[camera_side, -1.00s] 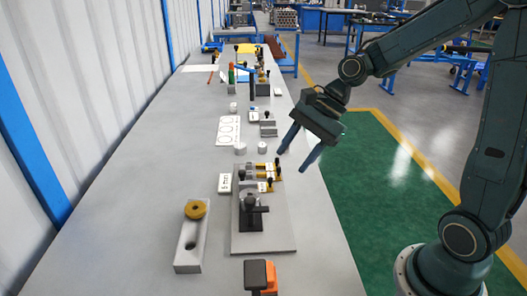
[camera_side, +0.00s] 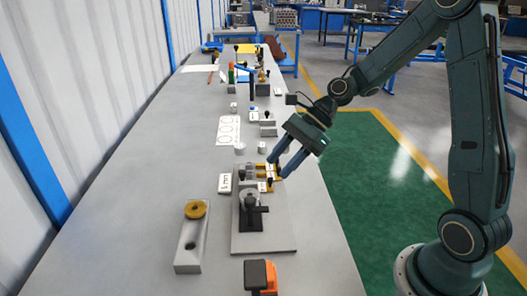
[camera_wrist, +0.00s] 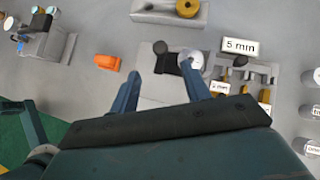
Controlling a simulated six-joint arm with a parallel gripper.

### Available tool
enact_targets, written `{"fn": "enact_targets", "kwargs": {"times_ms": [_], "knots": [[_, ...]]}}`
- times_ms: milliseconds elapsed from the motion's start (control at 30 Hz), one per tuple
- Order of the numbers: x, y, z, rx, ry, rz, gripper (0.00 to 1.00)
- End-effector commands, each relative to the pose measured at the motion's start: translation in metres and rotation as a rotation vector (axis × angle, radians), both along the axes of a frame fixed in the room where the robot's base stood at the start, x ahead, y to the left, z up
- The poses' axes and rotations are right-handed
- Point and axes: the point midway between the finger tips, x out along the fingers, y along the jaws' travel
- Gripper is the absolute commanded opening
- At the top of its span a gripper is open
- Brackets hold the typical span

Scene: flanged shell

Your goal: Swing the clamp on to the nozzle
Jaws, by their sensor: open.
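The black clamp (camera_side: 252,212) stands on the grey base plate (camera_side: 280,232), beside the round grey nozzle part (camera_side: 247,193). In the wrist view the clamp (camera_wrist: 167,64) has a round black knob at its upper left, and the pale nozzle part (camera_wrist: 191,58) is just right of it. I cannot tell whether the clamp touches the nozzle. My gripper (camera_side: 275,170) is open and empty, pointing down over the far right end of the plate. In the wrist view the clamp shows between the fingertips of my gripper (camera_wrist: 160,73), but it is farther off.
Yellow pieces with black knobs (camera_side: 262,170) are close by the fingers. The bench's left side is clear.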

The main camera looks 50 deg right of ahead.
Motion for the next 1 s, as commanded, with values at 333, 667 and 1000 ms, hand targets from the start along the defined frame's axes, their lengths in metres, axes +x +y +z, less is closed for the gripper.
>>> {"fn": "enact_targets", "kwargs": {"times_ms": [333, 667, 1000], "knots": [[0.012, 0.033, -0.035, 0.0, 0.004, 0.005, 0.47], [0.025, 0.064, -0.07, -0.001, 0.003, 0.004, 0.47], [0.032, 0.079, -0.086, -0.002, 0.001, 0.001, 0.47]]}}
